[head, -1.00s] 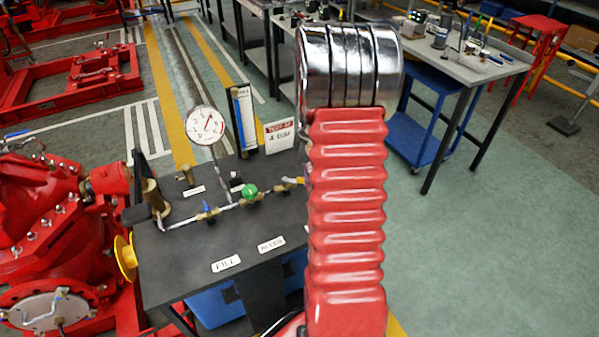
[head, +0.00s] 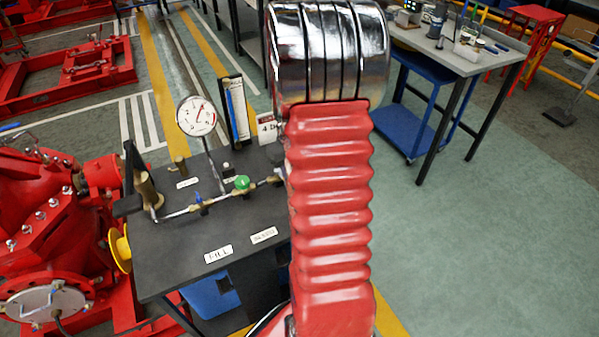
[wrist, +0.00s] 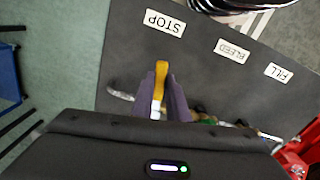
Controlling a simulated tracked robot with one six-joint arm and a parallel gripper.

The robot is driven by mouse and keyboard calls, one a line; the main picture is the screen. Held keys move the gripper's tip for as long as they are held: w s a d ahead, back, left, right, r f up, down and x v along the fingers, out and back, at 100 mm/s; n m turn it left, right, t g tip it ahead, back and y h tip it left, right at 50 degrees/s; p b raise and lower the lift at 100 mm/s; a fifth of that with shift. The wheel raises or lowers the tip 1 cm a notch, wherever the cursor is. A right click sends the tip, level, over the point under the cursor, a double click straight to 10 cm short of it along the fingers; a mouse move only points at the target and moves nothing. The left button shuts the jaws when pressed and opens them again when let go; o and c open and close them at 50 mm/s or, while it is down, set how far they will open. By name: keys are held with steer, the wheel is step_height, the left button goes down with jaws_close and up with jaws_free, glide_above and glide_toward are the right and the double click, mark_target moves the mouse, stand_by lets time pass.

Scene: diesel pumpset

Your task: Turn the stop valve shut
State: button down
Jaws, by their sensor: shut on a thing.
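In the wrist view, a yellow lever (wrist: 161,75) stands by the plate marked STOP (wrist: 165,23); I take it as the stop valve's handle. My gripper (wrist: 161,90) has its two purple fingers shut on this lever, one on each side. The lever's tip shows past the fingers, roughly in line with them. The valve body is mostly hidden by the fingers and gripper housing. In the head view, my red arm hides the gripper and the stop valve. The pipe (head: 224,194) runs behind the arm there.
On the black bench (head: 185,262), the pipe carries a green-handled valve (head: 242,183) and a blue-handled valve (head: 198,198). A pressure gauge (head: 196,116) stands behind them. A red pump (head: 45,215) is at left. The floor at right is clear up to a workbench (head: 460,60).

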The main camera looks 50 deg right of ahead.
steer(key=shift+a+m, duration=0.8)
steer(key=shift+m, duration=0.4)
steer(key=shift+f, duration=0.1)
steer(key=c, duration=1.7)
jaws_free()
steer(key=shift+w, duration=0.1)
step_height(320, 180, up, 14)
steer(key=shift+f, duration=0.1)
